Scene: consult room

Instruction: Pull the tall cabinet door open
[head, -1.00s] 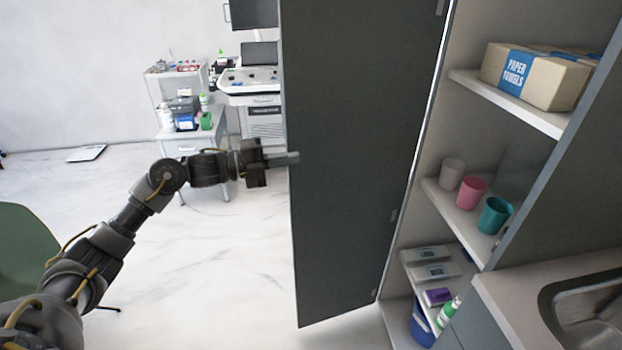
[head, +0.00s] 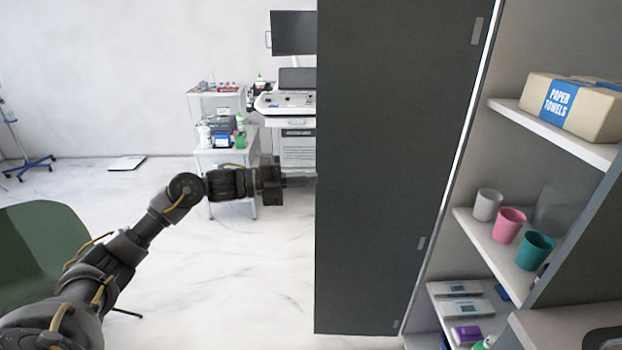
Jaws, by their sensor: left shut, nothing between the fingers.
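The tall cabinet door (head: 385,170) is a dark grey panel in the middle of the head view. It stands swung open, hinged on its right side, and the cabinet's shelves show to its right. My left gripper (head: 302,181) is shut and empty. Its fingertips are at the door's free left edge, and I cannot tell whether they touch it. The door's handle does not show. My right gripper is out of view.
The cabinet shelves hold a paper towels box (head: 568,105), three cups (head: 508,225) and some packs (head: 460,288). A sink counter (head: 560,325) is at lower right. A white trolley (head: 218,160) stands behind my arm. A green chair (head: 40,255) is at left; floor between is clear.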

